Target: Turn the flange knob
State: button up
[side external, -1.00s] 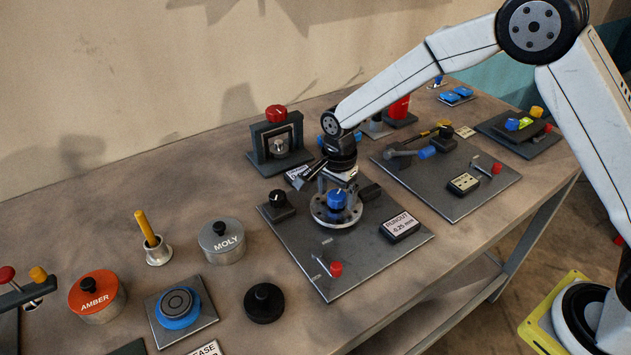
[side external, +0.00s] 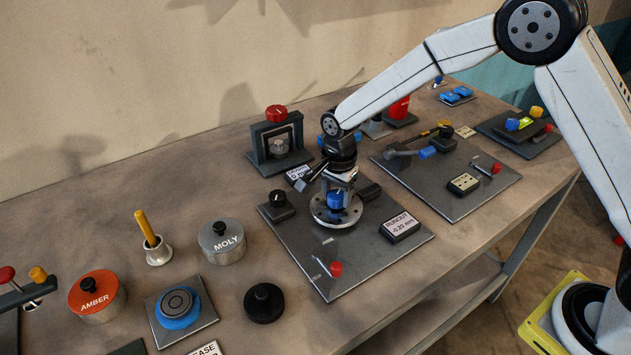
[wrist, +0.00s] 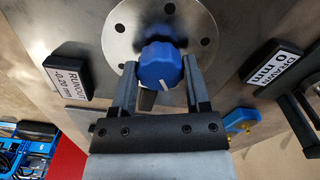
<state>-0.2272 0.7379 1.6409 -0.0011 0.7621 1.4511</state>
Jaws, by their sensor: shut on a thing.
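The flange knob (side external: 336,200) is blue with a white pointer line and sits at the middle of a round grey metal flange (side external: 327,221) with bolt holes. In the wrist view the knob (wrist: 160,66) stands between the two fingers of my gripper (wrist: 161,72), over the flange (wrist: 122,26). My gripper (side external: 337,193) reaches down from above and is shut on the knob. In the side view its fingers partly hide the knob. A label block reading RUNOUT -0.20 mm (wrist: 68,75) lies beside the flange and also shows in the side view (side external: 400,225).
The flange stands on a dark plate (side external: 345,270) with a black knob (side external: 277,203) on the left and a red-tipped lever (side external: 335,268) in front. A dark frame with a red knob (side external: 276,113) stands behind. The MOLY tin (side external: 222,243) is to the left.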

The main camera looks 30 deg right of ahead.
jog(key=n, duration=0.6)
jog(key=shift+n, duration=0.4)
jog(key=n, duration=0.7)
jog(key=shift+s, duration=0.1)
jog(key=n, duration=0.6)
jog(key=shift+n, duration=0.3)
jog(key=n, duration=0.7)
jog(key=shift+d, duration=0.15)
jog(key=o, duration=1.3)
